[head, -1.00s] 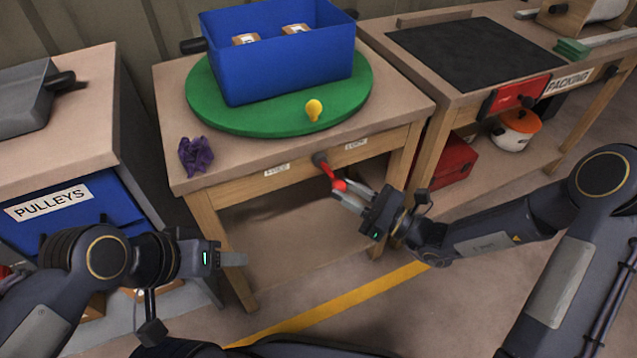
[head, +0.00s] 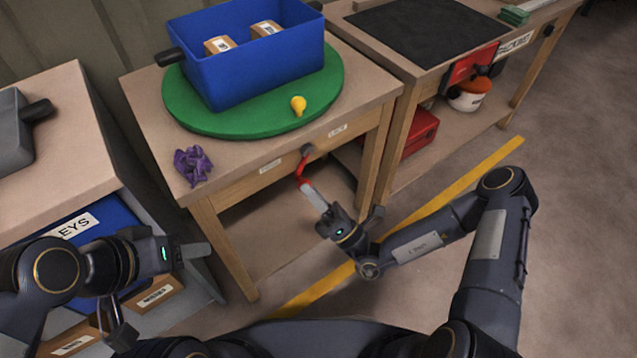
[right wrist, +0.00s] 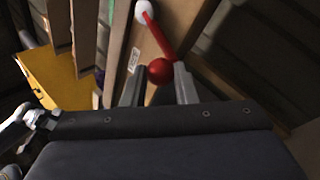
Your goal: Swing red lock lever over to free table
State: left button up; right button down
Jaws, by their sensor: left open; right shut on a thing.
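The red lock lever (head: 302,169) hangs from a dark pivot on the front edge of the wooden table (head: 228,189), pointing down and slightly left. My right gripper (head: 308,190) is shut on its lower end. In the right wrist view the lever's red ball knob (right wrist: 160,71) sits between the fingertips, and the red rod (right wrist: 158,38) runs up to a pale pivot. A green round turntable (head: 190,111) on the table bears a blue bin (head: 262,75) with small boxes. My left gripper (head: 195,250) is open and empty, low left, away from the lever.
A yellow knob (head: 298,105) stands on the turntable's front rim. A crumpled purple cloth (head: 192,164) lies at the table's left corner. Small labels flank the pivot, the right one (head: 338,131) apparently LOCK. A bench stands at the left, another at the right; floor in front is open.

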jog(key=shift+s+a+r+m+t+h+p, duration=0.15)
jog(key=shift+a+m+t+h+p, duration=0.2)
jog(key=shift+m, duration=0.4)
jog(key=shift+s+a+r+m+t+h+p, duration=0.1)
jog(key=shift+s+m+t+h+p, duration=0.1)
jog(key=shift+m+t+h, duration=0.35)
jog(key=shift+s+a+r+m+t+h+p, duration=0.2)
jog(key=shift+m+t, duration=0.3)
jog(key=shift+m, duration=0.5)
jog(key=shift+a+f, duration=0.1)
jog(key=c, duration=1.2)
grip_release()
jog(key=shift+o, duration=0.2)
jog(key=v, duration=0.7)
jog(key=shift+s+d+f+p, duration=0.2)
jog(key=shift+f+p, duration=0.05)
jog(key=shift+p, duration=0.05)
